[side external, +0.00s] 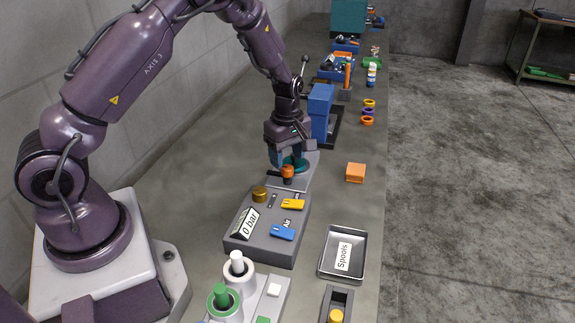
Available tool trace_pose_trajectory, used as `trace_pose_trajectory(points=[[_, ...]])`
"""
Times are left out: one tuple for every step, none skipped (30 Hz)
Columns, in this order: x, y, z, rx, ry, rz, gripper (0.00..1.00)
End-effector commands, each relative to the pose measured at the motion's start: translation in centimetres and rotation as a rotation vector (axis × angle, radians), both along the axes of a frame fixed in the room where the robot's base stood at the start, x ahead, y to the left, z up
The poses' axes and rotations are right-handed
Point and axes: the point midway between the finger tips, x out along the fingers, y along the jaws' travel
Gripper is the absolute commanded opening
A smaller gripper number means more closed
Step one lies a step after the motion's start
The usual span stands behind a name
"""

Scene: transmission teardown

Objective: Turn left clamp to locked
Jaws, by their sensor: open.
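My gripper (284,156) is open and points down over a light grey plate (301,183) in the middle of the bench. An orange-topped knob (288,171) with a dark base stands just below and in front of its fingers. A teal round part (299,162) shows behind the knob, partly hidden by the gripper. I cannot tell whether the fingers touch either one. No part is clearly marked as the left clamp, and a clamp's position cannot be read at this size.
A grey box (262,246) with a "0 bar" display, a yellow lever (293,204) and a blue lever (282,233) stands in front. A blue press-like fixture (320,112) stands behind. An orange block (356,172) and a "Spools" tray (327,270) are at right.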

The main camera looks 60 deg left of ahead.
Motion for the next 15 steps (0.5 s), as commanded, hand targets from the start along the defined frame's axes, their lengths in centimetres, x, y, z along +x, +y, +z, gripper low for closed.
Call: trace_pose_trajectory(points=[[-0.1,0.0,-0.9,-0.001,0.004,0.001,0.57],[-0.1,0.0,-1.3,-0.001,0.002,0.001,0.57],[0.0,0.0,-1.8,-0.001,0.002,0.001,0.57],[-0.1,0.0,-2.2,-0.001,0.002,0.001,0.57],[0.0,0.0,-2.5,-0.001,0.002,0.001,0.57],[0.0,0.0,-2.8,0.000,0.000,0.001,0.57],[0.0,0.0,-2.9,0.000,0.000,0.001,0.57],[0.0,0.0,-3.1,-0.001,0.001,0.000,0.57],[0.0,0.0,-3.3,-0.001,0.001,0.000,0.57],[0.0,0.0,-3.3,-0.001,0.001,0.000,0.57],[0.0,0.0,-3.4,-0.001,0.000,0.000,0.57],[0.0,0.0,-3.4,-0.001,0.000,0.000,0.57],[0.0,0.0,-3.4,-0.001,0.000,0.000,0.57],[0.0,0.0,-3.4,-0.001,0.000,-0.001,0.57],[0.0,0.0,-3.4,-0.001,-0.001,-0.001,0.57]])
